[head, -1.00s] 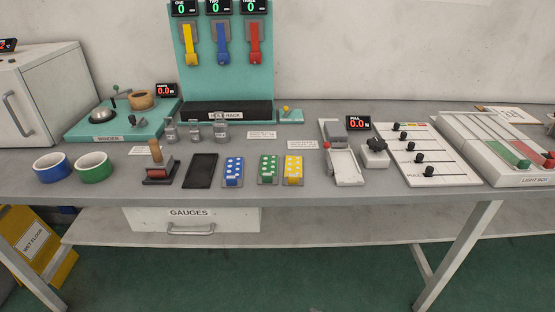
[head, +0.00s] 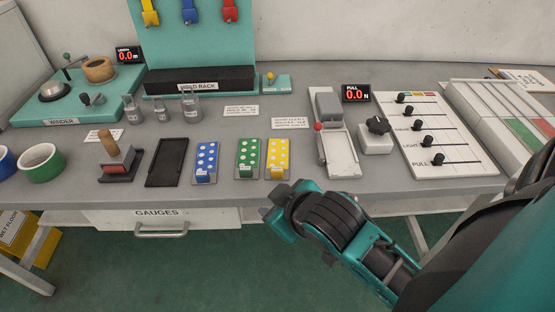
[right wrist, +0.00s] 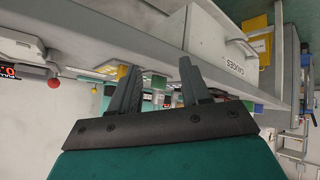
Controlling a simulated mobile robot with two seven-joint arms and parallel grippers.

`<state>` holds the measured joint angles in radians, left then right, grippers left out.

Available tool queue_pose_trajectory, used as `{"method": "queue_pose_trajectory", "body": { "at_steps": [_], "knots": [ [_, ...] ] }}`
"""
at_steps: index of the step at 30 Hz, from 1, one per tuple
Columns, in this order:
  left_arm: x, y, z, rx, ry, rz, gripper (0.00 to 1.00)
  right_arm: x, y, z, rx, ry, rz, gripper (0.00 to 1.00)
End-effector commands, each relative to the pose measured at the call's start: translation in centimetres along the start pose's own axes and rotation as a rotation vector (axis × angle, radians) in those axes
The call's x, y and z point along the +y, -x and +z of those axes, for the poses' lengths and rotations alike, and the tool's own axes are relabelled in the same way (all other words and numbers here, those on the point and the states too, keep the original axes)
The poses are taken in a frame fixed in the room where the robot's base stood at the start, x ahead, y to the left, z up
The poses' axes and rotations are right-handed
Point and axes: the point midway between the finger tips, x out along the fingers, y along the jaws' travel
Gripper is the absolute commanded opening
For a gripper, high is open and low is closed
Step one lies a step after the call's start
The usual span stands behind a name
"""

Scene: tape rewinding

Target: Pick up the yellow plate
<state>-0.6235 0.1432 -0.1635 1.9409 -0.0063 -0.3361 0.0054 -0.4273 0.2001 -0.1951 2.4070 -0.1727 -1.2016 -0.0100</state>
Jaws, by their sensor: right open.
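The yellow plate (head: 278,155) with white dots lies on the bench, at the right end of a row beside the green plate (head: 248,155) and the blue plate (head: 205,160). My right gripper (head: 272,212) is in front of the bench edge, nearer than the yellow plate and apart from it. In the right wrist view my right gripper (right wrist: 158,75) is open, with nothing between its fingers. A yellow patch, seemingly the yellow plate (right wrist: 122,70), shows there by the left finger, partly hidden. My left gripper is not in view.
A white pull device (head: 338,145) with a red knob stands to the right. Label cards (head: 299,122) lie behind. The bench front edge runs close before the plates.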

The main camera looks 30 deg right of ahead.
Motion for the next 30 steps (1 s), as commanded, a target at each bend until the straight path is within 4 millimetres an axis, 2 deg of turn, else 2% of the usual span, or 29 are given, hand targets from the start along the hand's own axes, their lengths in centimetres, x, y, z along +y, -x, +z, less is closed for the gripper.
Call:
{"method": "queue_pose_trajectory", "body": {
  "at_steps": [1, 5, 10, 14, 15, 18, 21, 24, 27, 30],
  "knots": [
    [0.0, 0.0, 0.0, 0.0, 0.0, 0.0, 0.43, 0.7, 0.0, -2.2, 0.077, 0.035, 0.034, 0.47],
    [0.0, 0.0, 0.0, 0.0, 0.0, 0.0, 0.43, 2.0, 0.2, -7.2, 0.263, 0.12, 0.111, 0.47],
    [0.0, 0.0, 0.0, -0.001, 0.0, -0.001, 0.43, 2.8, 1.9, -14.4, 0.554, 0.268, 0.215, 0.47],
    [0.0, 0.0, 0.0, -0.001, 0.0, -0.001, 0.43, 2.1, 5.2, -21.1, 0.865, 0.459, 0.312, 0.47],
    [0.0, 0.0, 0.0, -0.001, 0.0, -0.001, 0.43, 1.5, 6.6, -23.1, 0.975, 0.538, 0.343, 0.47],
    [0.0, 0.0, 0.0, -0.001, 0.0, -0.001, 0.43, -1.0, 10.4, -26.8, 1.248, 0.758, 0.405, 0.47],
    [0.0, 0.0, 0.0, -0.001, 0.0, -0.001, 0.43, -4.3, 13.7, -28.4, 1.497, 1.008, 0.442, 0.47],
    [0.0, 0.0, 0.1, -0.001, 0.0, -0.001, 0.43, -7.8, 15.7, -28.1, 1.714, 1.292, 0.449, 0.47],
    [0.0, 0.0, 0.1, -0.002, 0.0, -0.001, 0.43, -10.7, 16.0, -26.3, 1.883, 1.613, 0.415, 0.47],
    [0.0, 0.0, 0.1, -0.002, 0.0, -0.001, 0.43, -12.3, 14.6, -23.5, 1.989, 1.964, 0.33, 0.47]
  ]
}}
